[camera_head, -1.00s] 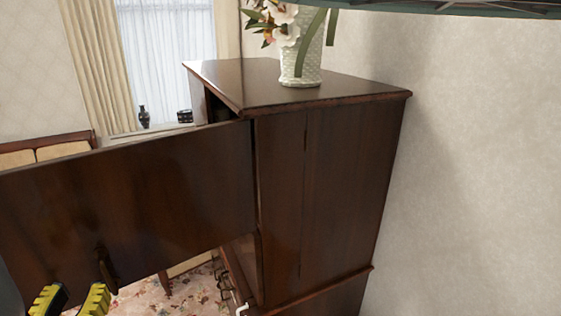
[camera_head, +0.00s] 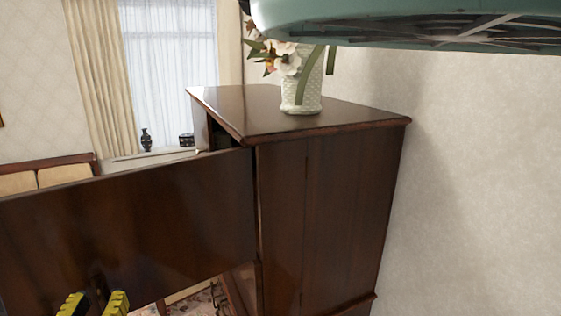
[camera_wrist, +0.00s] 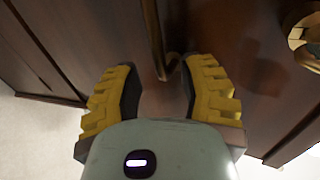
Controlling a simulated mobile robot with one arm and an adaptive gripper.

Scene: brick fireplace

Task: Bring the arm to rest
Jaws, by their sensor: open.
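My gripper (camera_head: 93,304) shows at the bottom left of the head view as two yellow-and-black fingertips, apart from each other. It is open, in front of the lower part of the open cabinet door (camera_head: 150,215). In the wrist view my gripper (camera_wrist: 158,88) has its fingers spread, with a dark curved door handle (camera_wrist: 155,45) just beyond and partly between the tips. Nothing is seen gripped. I cannot tell whether a finger touches the handle. The rest of my arm is hidden from the head view.
The dark wooden cabinet (camera_head: 330,200) stands against the pale wall, its door swung out to the left. A white vase of flowers (camera_head: 302,85) stands on top. A teal object (camera_head: 400,20) hangs across the upper right. A brass-coloured round fitting (camera_wrist: 305,35) shows in the wrist view.

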